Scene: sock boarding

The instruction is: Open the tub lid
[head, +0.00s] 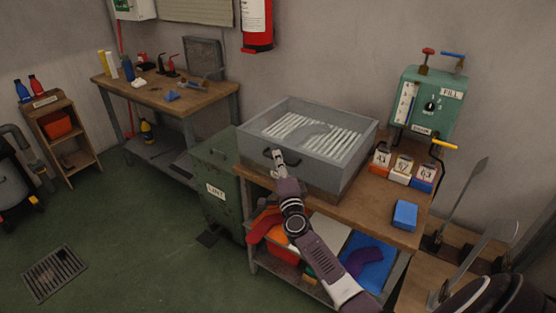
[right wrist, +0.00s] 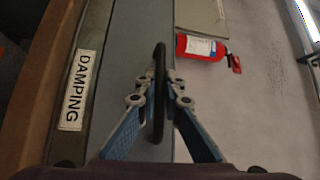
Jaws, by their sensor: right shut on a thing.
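The grey tub (head: 345,178) stands on a wooden-topped bench. White slats show inside its upper part, and I cannot tell whether they are seen through a clear lid. A black handle (head: 267,153) is on the upper front; it also shows as a dark bar in the right wrist view (right wrist: 159,72). My right gripper (head: 277,157) is at the front of the tub, its fingers (right wrist: 160,92) shut on the handle from both sides. A DAMPING label (right wrist: 76,90) is beside the handle in the wrist view. My left gripper is out of view.
A green FILL box (head: 427,97) is on the wall at right. Number blocks (head: 401,168) and a blue block (head: 405,214) sit right of the tub. A green LINT bin (head: 216,207) stands left. A red extinguisher (head: 257,24) hangs behind.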

